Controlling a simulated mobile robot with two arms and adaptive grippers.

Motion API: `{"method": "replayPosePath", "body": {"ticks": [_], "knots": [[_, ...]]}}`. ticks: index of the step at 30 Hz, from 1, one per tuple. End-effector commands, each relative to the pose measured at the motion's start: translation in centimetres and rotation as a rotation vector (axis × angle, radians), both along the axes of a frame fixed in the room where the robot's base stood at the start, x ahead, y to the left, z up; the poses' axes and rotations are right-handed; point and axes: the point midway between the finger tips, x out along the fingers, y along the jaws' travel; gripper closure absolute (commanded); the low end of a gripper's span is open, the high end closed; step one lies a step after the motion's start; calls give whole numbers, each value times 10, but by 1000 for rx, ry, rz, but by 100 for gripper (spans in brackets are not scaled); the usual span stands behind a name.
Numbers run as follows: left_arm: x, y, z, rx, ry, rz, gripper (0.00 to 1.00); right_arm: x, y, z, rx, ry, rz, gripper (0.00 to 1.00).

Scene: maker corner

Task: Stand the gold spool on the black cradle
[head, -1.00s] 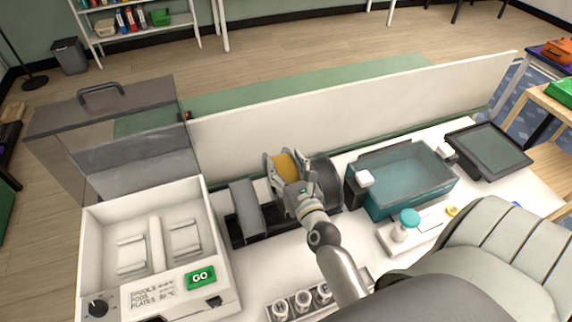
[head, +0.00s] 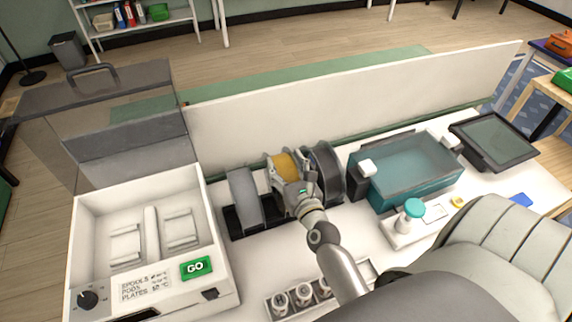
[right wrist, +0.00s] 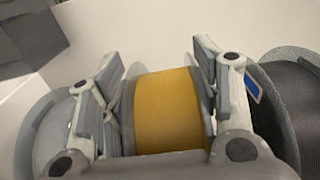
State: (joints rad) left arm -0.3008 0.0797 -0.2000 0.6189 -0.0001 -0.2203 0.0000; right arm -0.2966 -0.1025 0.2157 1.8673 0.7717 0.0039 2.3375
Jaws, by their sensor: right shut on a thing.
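The gold spool (head: 285,163) has yellow-gold filament between grey flanges. It stands upright between a grey spool (head: 245,196) on its left and a dark spool (head: 327,172) on its right. My right gripper (head: 285,183) is shut on it. In the right wrist view the fingers are on both sides of the gold spool (right wrist: 168,110), at its flanges. The black cradle (head: 233,222) shows under the grey spool; the gold spool's underside is hidden, so I cannot tell whether it touches the cradle. My left gripper is out of view.
A white box with a GO button (head: 197,267) stands at left under a raised clear lid (head: 115,125). A teal bin (head: 410,178) and a tablet (head: 495,142) are at right. A low white panel (head: 350,95) runs behind. A tray of small cylinders (head: 303,296) is in front.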

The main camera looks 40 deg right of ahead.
Motion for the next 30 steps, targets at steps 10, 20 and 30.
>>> {"method": "replayPosePath", "body": {"ticks": [10, 20, 30], "knots": [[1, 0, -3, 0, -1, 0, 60, 1, -1, 0, -3, -9, -2, 100], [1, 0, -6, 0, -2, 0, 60, 1, -1, -4, -2, -9, -2, 100], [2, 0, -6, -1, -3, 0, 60, 1, 0, -5, -2, -7, -1, 25]]}}
